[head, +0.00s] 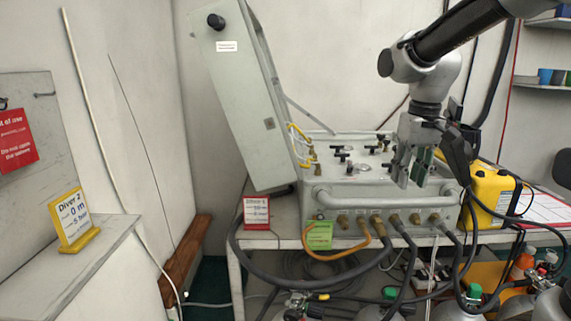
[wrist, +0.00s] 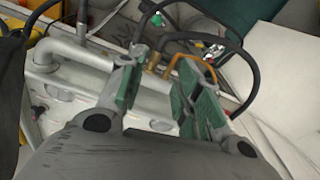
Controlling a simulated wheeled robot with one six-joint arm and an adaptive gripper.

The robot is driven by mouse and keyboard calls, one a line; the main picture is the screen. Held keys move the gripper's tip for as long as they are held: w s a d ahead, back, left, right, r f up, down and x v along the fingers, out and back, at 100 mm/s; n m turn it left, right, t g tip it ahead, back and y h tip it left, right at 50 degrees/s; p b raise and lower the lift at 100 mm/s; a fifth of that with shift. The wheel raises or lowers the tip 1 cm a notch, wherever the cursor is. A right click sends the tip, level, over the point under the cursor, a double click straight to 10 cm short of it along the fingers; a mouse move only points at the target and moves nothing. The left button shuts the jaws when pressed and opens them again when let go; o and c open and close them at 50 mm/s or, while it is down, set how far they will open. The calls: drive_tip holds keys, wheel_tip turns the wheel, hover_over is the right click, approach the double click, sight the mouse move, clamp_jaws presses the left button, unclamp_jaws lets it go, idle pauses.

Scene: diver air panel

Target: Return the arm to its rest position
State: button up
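My gripper (head: 412,172) hangs from my arm over the right front part of the grey air panel (head: 335,195) in the head view. Its fingers point down, close to the panel's front rail. The panel's front rail (wrist: 62,52) and hose fittings show beyond the fingers. Whether the fingers touch the panel I cannot tell.
The panel's open lid (head: 235,100) stands up at the left. A red card (head: 257,212) and a green tag (head: 318,236) are at the panel's front. A yellow case (head: 492,200) stands at its right. Hoses (head: 395,262) and cylinders lie below. A yellow sign (head: 73,220) stands at far left.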

drive_tip(key=s+d+t, duration=0.1)
drive_tip(key=s+d, duration=0.3)
drive_tip(key=s, duration=0.5)
drive_tip(key=s+d+m+t, duration=0.1)
drive_tip(key=s+d, duration=0.3)
drive_tip(key=s, duration=0.6)
drive_tip(key=shift+f+m+t, duration=0.2)
drive_tip(key=shift+m+t, duration=0.1)
drive_tip(key=shift+t, duration=0.5)
